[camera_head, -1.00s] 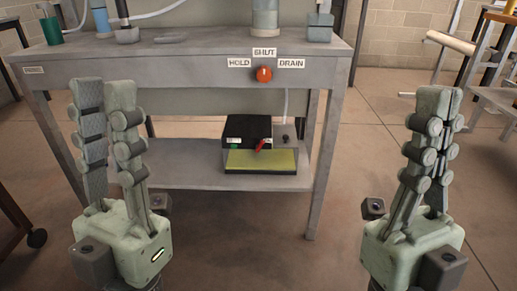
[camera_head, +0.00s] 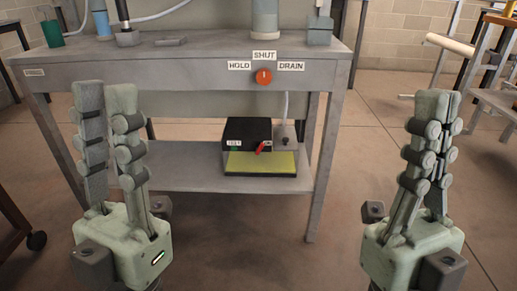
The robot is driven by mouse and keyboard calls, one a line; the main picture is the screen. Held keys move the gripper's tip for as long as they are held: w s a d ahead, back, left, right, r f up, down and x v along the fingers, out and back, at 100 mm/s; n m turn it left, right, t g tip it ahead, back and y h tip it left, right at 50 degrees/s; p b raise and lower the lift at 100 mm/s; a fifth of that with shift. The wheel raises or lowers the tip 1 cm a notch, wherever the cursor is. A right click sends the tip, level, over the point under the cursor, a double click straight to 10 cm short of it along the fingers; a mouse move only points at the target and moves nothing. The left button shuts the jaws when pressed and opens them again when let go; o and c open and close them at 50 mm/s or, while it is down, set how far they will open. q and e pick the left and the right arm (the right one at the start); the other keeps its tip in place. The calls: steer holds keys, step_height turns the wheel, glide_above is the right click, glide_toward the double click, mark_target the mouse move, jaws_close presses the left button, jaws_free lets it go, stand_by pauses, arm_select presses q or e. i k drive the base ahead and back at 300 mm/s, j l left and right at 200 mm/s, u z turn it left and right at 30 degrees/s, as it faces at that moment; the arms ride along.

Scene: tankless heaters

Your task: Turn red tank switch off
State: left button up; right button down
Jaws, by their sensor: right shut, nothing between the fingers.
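No red tank can be made out in this view. A red lever (camera_head: 264,147) sits on the front of a black box with a yellow-green lower part (camera_head: 262,165), on the workbench's lower shelf. An orange-red round knob (camera_head: 264,77) is on the bench's front edge, among labels SHUT, HOLD and DRAIN. My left gripper (camera_head: 105,90) points up at the left, in front of the bench; its fingers are apart and empty. My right gripper (camera_head: 437,95) points up at the right, clear of the bench, shut and empty. Neither touches anything.
The grey workbench (camera_head: 180,68) stands ahead, with a green cup (camera_head: 52,33) and other fittings on top. A cart wheel (camera_head: 37,240) shows at left. Racks with a pale roll (camera_head: 444,44) stand at right. The floor (camera_head: 355,170) between bench and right gripper is clear.

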mark_target(258, 150)
steer(key=i+l, duration=0.9)
steer(key=i+j+u, duration=0.05)
